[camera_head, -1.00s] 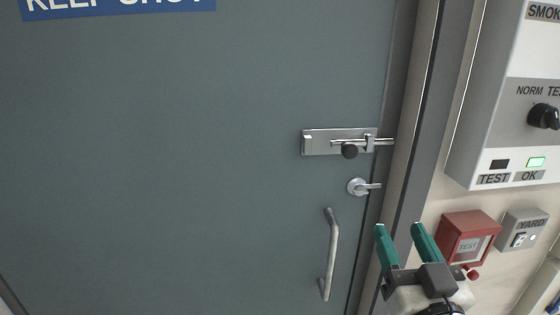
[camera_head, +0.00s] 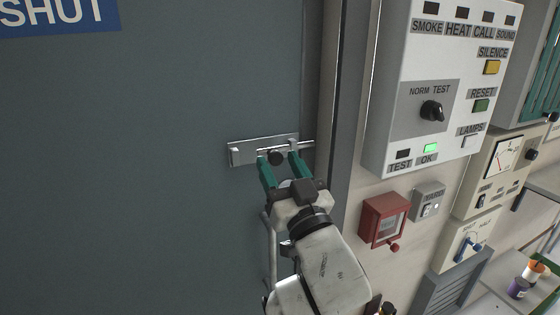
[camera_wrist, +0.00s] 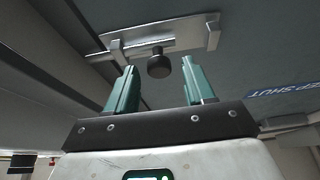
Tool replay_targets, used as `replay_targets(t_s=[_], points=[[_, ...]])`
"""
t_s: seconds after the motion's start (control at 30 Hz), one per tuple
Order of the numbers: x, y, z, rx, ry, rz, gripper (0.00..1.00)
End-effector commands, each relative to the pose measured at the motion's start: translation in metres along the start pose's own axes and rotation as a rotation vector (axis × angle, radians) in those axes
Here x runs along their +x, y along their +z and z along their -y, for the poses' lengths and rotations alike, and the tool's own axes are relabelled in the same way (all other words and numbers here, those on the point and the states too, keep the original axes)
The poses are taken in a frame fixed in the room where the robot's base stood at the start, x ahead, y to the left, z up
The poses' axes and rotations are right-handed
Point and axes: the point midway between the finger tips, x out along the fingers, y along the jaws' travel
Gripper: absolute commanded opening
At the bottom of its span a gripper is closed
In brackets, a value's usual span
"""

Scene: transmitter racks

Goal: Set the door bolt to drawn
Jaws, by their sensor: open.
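The door bolt (camera_head: 264,149) is a silver plate with a sliding rod and a black round knob (camera_head: 275,157), fixed to the grey door (camera_head: 150,200) near its right edge. The rod's right end reaches past the plate to the door frame. My gripper (camera_head: 280,158) is open, its two green fingers pointing at the bolt. In the head view the knob appears between the fingertips. In the wrist view the knob (camera_wrist: 159,65) shows beyond and between the fingers (camera_wrist: 155,78); I cannot tell whether either touches it. The lever below the bolt is hidden behind my arm.
A pull handle (camera_head: 271,250) on the door is partly covered by my arm. Right of the door frame (camera_head: 345,120) are a grey alarm panel (camera_head: 400,110), a red box (camera_head: 384,218) and a small switch box (camera_head: 428,203). The door left of the bolt is clear.

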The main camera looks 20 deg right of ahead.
Motion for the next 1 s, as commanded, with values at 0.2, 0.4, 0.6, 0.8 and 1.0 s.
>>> replay_targets(t_s=[0.2, 0.4, 0.6, 0.8, 1.0], points=[[0.0033, 0.0007, -0.0002, 0.0, 0.0, 0.001, 0.53], [0.003, 0.0007, -0.0001, 0.0, 0.0, 0.001, 0.45], [0.0029, 0.0006, 0.0, 0.0, 0.0, 0.001, 0.26], [0.0029, 0.0006, 0.0, 0.0, 0.0, 0.001, 0.07], [0.0029, 0.0006, 0.0, 0.0, 0.0, 0.001, 0.0]])
